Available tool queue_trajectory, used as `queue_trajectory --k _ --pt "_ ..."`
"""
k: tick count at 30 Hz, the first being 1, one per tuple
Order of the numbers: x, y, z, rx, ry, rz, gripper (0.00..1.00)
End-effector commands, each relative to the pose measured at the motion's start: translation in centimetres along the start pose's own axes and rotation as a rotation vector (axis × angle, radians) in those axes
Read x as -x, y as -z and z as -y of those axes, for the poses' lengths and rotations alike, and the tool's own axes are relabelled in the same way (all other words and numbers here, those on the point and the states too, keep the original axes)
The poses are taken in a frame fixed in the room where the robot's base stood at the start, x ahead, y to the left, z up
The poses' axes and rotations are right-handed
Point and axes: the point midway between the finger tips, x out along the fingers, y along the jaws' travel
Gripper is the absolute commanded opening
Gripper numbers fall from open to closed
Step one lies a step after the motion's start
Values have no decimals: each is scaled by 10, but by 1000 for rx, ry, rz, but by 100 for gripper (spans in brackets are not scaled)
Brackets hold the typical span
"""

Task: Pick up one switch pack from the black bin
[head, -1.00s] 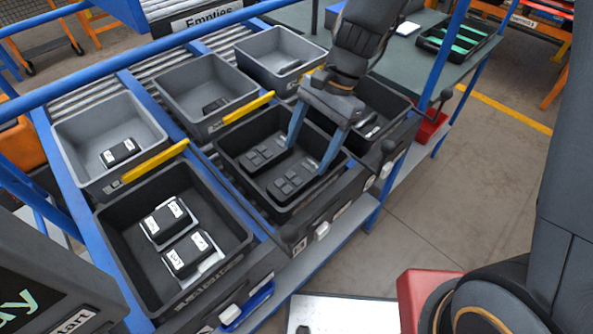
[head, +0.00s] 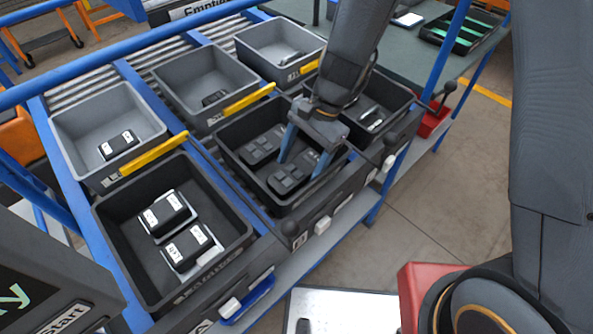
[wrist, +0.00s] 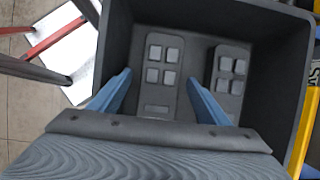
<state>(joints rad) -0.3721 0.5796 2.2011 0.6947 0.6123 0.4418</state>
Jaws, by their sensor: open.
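Two dark grey switch packs with square buttons lie flat in the middle black bin (head: 232,170). The nearer switch pack (head: 287,181) lies toward the front of the bin, and the other switch pack (head: 264,146) lies behind it. My gripper (head: 301,168) is open and down inside the bin, its blue fingers over the nearer pack. In the wrist view, one switch pack (wrist: 160,75) lies between my fingers (wrist: 160,78), and the other (wrist: 228,80) is to the right, outside them. Contact with the pack cannot be told.
A black bin (head: 115,235) at the left holds two white-labelled packs (head: 180,230). Another black bin (head: 398,92) stands to the right, partly behind my arm. Grey bins (head: 70,125) line the row behind. The bin walls stand close around my gripper.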

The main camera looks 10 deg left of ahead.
Motion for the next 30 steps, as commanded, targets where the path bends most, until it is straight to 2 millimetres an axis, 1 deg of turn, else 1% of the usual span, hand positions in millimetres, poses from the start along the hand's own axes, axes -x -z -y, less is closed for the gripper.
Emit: queue_trajectory --k 1,3,6,21,23,27,30 --pt "-6 -1 0 0 -2 2 70" --pt "-12 0 0 1 -2 0 70" --pt "-15 0 0 1 0 0 70" --pt "-17 0 0 1 0 0 70" --pt "-17 0 0 1 0 0 62" --pt "-17 0 0 1 0 0 38" --pt "-17 0 0 1 0 0 23"
